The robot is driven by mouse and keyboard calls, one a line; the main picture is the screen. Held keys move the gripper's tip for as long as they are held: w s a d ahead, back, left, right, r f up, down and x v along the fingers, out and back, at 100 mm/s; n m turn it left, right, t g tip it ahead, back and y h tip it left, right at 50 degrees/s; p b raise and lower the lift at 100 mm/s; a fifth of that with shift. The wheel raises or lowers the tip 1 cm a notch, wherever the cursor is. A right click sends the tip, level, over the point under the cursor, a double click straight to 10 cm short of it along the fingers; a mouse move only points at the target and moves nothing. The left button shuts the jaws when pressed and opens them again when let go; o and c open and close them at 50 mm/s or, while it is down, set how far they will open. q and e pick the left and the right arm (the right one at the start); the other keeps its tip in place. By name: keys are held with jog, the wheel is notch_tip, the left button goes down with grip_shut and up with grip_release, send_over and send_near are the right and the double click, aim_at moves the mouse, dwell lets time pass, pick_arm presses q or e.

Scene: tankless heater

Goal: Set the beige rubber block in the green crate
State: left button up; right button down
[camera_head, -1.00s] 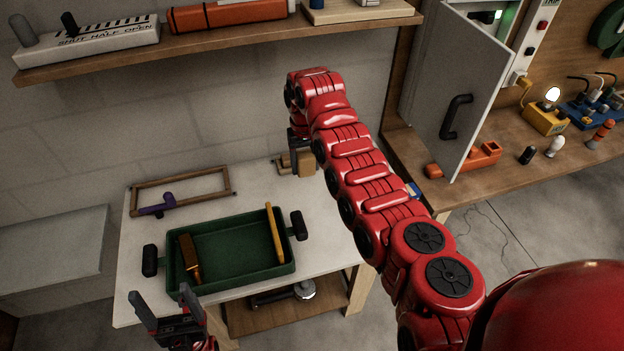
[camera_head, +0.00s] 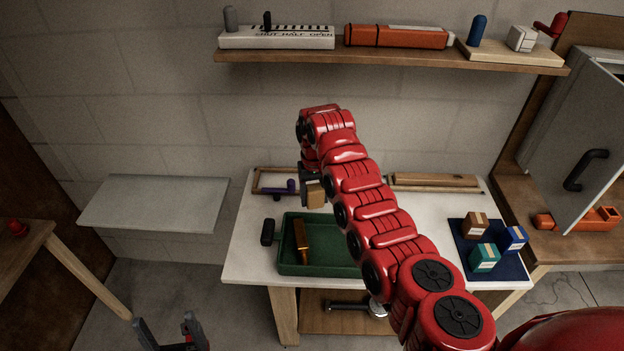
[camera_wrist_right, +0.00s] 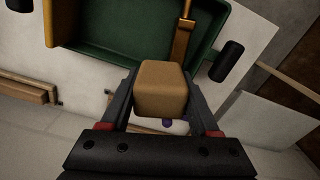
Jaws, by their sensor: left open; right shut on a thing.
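The beige rubber block (camera_head: 316,196) is held in my right gripper (camera_head: 311,184), which is shut on it, near the back edge of the green crate (camera_head: 315,269) in the head view. In the right wrist view the block (camera_wrist_right: 162,88) sits between the two fingers of the right gripper (camera_wrist_right: 162,96), with the crate (camera_wrist_right: 118,42) beyond it. A brown-handled tool (camera_head: 302,243) lies in the crate's left part. My right arm hides the crate's right part in the head view. My left gripper (camera_head: 170,334) is open and empty at the bottom left, low in front of the table.
The crate stands on a white table (camera_head: 248,240). A wooden frame with a purple tool (camera_head: 291,187) lies behind it, and wooden bars (camera_head: 435,182) lie at the back right. A blue mat (camera_head: 463,240) with small boxes is at right. A shelf (camera_head: 390,61) runs above.

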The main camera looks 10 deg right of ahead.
jog(key=s+d+f+p, duration=0.2)
jog(key=f+p, duration=0.3)
jog(key=p, duration=0.4)
jog(key=shift+s+d+m, duration=0.3)
jog(key=shift+s+d, duration=0.1)
jog(key=shift+s, duration=0.45)
jog(key=b, duration=0.8)
send_near(326, 248)
notch_tip(326, 248, down, 6)
jog(key=shift+r, duration=0.2)
jog(key=shift+s+f+b, duration=0.1)
jog(key=shift+f+b, duration=0.3)
jog(key=shift+f, duration=0.1)
jog(key=shift+c, duration=0.2)
grip_release()
